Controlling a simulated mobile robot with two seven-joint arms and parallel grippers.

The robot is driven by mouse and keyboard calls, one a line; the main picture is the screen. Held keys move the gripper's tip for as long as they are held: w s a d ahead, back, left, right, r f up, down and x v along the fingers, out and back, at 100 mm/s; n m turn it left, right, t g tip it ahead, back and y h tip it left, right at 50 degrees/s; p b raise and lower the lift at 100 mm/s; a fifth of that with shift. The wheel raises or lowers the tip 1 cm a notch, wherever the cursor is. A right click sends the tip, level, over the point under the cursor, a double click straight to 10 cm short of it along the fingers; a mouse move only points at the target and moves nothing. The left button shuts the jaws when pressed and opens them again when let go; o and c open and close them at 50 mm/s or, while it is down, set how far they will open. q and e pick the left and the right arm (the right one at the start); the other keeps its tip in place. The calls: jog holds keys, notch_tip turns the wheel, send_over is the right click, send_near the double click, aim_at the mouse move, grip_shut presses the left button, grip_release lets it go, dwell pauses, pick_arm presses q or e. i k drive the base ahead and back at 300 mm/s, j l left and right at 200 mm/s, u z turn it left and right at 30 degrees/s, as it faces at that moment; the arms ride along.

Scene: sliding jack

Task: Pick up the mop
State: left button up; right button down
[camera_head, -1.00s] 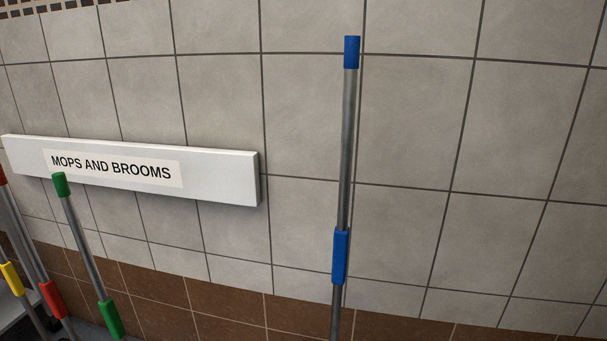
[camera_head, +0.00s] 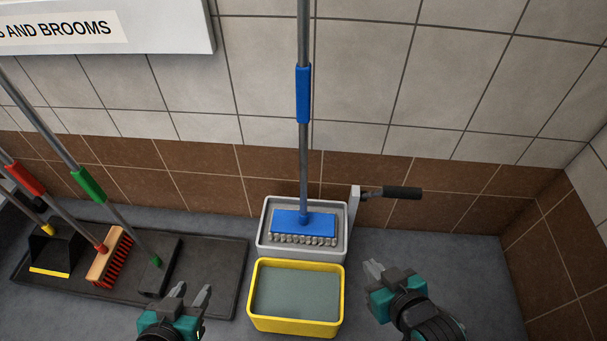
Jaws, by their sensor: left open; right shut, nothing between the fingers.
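The mop stands upright against the tiled wall, with a grey pole, a blue grip (camera_head: 303,94) and a flat blue head (camera_head: 304,222). Its head rests in a grey wringer tray (camera_head: 262,238) behind a yellow bucket (camera_head: 341,300). The top of the pole is out of view. My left gripper (camera_head: 190,296) is open and empty, low in front of the dark mat, left of the bucket. My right gripper (camera_head: 374,270) is shut and empty, right of the bucket. Both are apart from the mop.
A dark mat (camera_head: 215,300) at left holds a dustpan (camera_head: 50,248), a red-bristled broom (camera_head: 105,258) and a green-gripped tool (camera_head: 90,184). A lever with a black handle (camera_head: 402,193) sticks out right of the wringer. A wall corner stands at right.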

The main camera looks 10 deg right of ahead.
aim_at(302, 226)
jog(key=j, duration=0.8)
jog(key=i+j, duration=0.2)
jog(key=j, duration=0.2)
jog(key=i+j+u, duration=0.15)
jog(key=j, duration=0.25)
